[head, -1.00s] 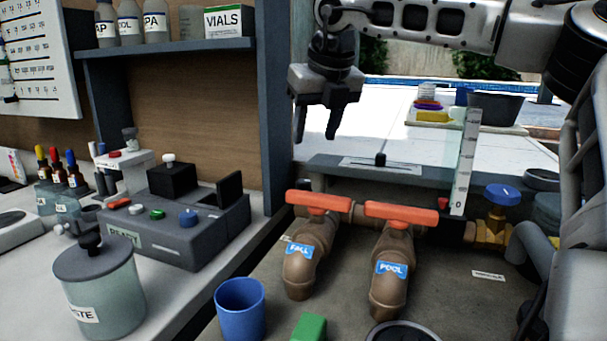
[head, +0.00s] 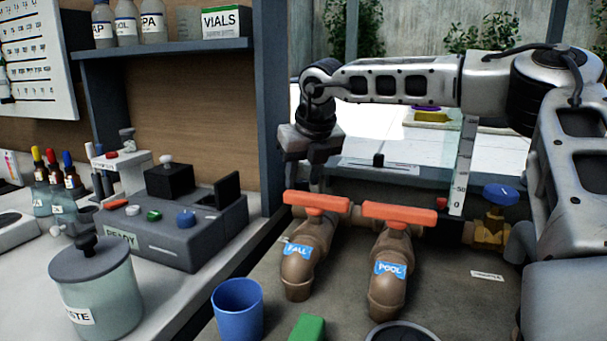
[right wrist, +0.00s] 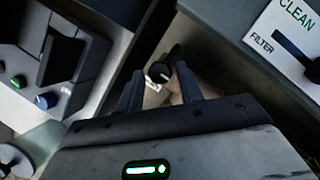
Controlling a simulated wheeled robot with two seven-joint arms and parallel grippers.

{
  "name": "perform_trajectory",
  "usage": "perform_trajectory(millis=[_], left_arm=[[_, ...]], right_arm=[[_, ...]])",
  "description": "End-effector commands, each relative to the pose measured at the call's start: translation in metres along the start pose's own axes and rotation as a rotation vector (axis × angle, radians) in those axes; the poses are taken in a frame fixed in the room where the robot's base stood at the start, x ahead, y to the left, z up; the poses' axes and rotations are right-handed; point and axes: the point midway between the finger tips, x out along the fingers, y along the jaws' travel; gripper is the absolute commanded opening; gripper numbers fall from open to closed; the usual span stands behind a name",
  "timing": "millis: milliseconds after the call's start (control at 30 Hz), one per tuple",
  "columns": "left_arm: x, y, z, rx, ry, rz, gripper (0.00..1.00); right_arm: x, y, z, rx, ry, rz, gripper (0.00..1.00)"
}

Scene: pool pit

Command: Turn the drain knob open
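A small black knob with a white mark (right wrist: 160,70) shows in the right wrist view, low in the gap beside the dark bench wall. I take it for the drain knob; no label on it is readable. In the head view I cannot make it out behind my gripper and the pipes. My right gripper (head: 312,178) points down behind the orange handle of the left pipe. In the right wrist view its two fingers (right wrist: 159,76) are apart, with the knob showing between their tips. I cannot tell whether they touch it. My left gripper is not in view.
Two brown pipes with orange handles, labelled FALL (head: 297,262) and POOL (head: 388,285), stand close in front of the gripper. A blue valve wheel (head: 501,194) is to the right. A grey post (head: 272,110) stands left. A CLEAN/FILTER slider panel (right wrist: 290,35) lies beside the gripper.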

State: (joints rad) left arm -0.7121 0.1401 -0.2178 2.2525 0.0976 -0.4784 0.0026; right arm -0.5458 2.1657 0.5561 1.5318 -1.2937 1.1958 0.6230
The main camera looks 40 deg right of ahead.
Motion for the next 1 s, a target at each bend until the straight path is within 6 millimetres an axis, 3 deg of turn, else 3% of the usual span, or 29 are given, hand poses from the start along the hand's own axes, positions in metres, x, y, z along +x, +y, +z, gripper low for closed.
perform_trajectory(millis=[33, 100, 567, 1000], left_arm=[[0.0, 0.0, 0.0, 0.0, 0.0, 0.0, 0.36], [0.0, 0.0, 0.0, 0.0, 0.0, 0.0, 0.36], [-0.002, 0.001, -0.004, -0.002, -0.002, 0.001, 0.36], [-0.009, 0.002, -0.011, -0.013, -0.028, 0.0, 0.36]], right_arm=[[0.0, 0.0, 0.0, 0.0, 0.0, 0.0, 0.22], [0.0, 0.0, 0.0, 0.0, 0.0, 0.0, 0.04], [-0.002, -0.001, 0.001, -0.075, 0.0, 0.032, 0.04], [-0.003, -0.005, 0.002, -0.412, 0.001, 0.172, 0.04]])
